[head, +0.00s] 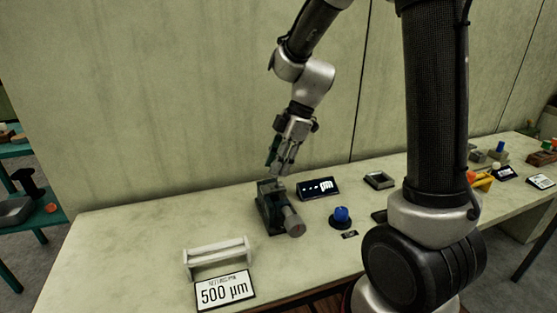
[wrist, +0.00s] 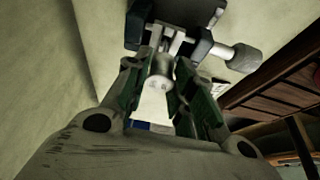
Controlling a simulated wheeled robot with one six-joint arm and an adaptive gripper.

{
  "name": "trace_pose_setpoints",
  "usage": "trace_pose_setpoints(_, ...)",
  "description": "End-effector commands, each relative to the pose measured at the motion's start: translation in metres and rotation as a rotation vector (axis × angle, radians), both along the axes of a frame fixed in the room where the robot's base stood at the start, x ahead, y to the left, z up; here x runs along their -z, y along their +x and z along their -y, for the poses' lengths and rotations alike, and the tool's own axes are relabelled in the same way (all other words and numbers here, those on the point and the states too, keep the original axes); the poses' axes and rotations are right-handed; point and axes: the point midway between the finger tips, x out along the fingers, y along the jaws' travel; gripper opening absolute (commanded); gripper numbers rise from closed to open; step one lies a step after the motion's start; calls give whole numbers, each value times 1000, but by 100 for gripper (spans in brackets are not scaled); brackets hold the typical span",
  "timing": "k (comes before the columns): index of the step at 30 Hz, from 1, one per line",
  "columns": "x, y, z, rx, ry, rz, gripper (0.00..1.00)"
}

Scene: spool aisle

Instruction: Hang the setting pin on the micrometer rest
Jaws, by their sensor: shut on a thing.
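My gripper (head: 286,168) hangs just above the dark micrometer stand (head: 268,211), in front of the back wall. The stand has a grey thimble (head: 293,222) pointing to the front right; in the wrist view that thimble (wrist: 243,58) is at the upper right. In the wrist view my gripper (wrist: 161,68) is shut on a silvery round piece, which looks like the setting pin (wrist: 160,82). The fingers hide its sides. The pin is too small to make out in the head view. Whether it touches the stand, I cannot tell.
A white rack (head: 217,258) stands at the front left, behind a "500 µm" sign (head: 225,290). A dark display (head: 318,188) and a blue knob (head: 341,216) are right of the stand. A square tray (head: 379,180) lies farther right. The table's left end is clear.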

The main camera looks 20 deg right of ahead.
Motion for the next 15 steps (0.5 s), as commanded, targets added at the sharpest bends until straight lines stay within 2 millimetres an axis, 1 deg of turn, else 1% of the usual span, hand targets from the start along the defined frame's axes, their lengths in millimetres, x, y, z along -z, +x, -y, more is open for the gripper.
trace_pose_setpoints(15, 21, 0, 0, 1, 0, -1, 7)
